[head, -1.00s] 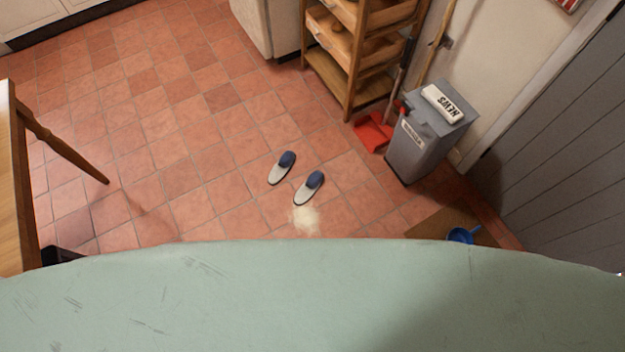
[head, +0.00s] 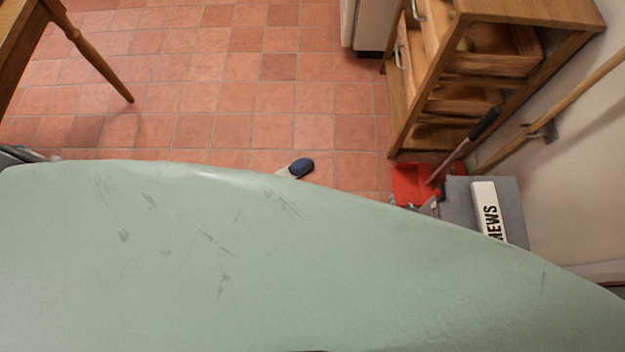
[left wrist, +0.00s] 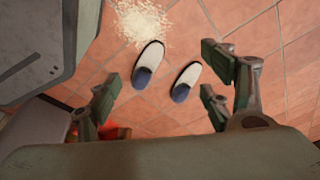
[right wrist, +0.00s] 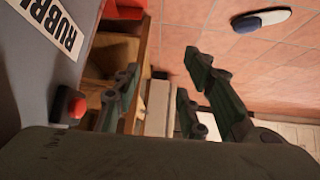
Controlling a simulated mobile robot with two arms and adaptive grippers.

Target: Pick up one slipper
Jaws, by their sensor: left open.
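Two pale slippers with dark blue uppers, one (left wrist: 147,65) on the left and one (left wrist: 186,82) on the right, lie side by side on the tiled floor in the left wrist view. My left gripper (left wrist: 160,92) is open and empty above them, with both slippers showing between its fingers. In the head view only one slipper (head: 299,168) shows, partly hidden by my green body; the other is hidden. One slipper (right wrist: 262,19) also shows at the upper right of the right wrist view. My right gripper (right wrist: 160,82) is open and empty, beside the grey bin.
The grey bin (head: 463,190) with a NEWS label stands at the right, beside a red dustpan (head: 408,182) and a wooden shelf trolley (head: 398,110). A wooden table (head: 18,40) is at upper left. Pale powder (left wrist: 140,20) lies near the slippers. The middle floor is clear.

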